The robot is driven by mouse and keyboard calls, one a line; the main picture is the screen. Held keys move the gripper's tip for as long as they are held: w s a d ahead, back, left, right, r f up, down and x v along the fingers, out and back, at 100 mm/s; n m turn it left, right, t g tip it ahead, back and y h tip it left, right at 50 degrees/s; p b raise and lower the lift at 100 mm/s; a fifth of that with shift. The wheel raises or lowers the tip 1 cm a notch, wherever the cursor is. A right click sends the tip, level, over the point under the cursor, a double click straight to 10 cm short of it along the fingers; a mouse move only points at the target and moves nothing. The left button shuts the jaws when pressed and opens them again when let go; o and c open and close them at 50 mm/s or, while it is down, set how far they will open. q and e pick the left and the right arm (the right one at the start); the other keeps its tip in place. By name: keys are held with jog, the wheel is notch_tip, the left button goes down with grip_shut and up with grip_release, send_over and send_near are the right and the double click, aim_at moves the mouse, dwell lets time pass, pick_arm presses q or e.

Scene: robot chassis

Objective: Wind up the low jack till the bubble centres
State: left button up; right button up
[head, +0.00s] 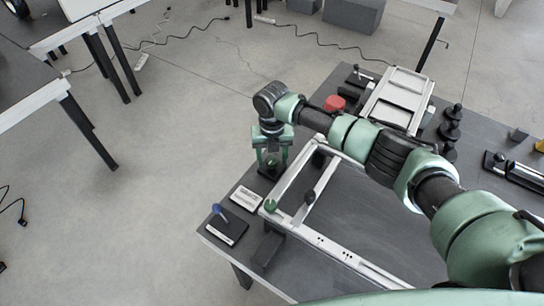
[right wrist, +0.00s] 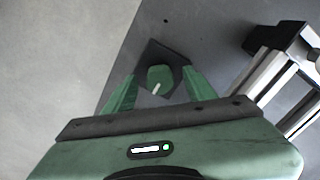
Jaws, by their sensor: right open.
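My right gripper (head: 271,164) points down at the far-left corner of a pale metal frame (head: 330,246) on the dark table. In the right wrist view its green fingers (right wrist: 159,76) are open. A green knob with a white mark (right wrist: 160,79) shows between the fingertips, on a dark, square-cornered base (right wrist: 175,58). I cannot tell whether the fingers touch the knob. Another green knob (head: 271,206) stands at the frame's near-left corner. Which jack is low cannot be told. No bubble can be made out. My left gripper is out of view.
A white card (head: 246,196) and a black pad with a blue-topped piece (head: 227,226) lie near the table's left edge. A red round object (head: 334,103), a pale metal tray (head: 397,98) and black knobbed pieces (head: 450,130) stand behind my right arm. Bare tabletop shows inside the frame.

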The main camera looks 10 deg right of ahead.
grip_shut()
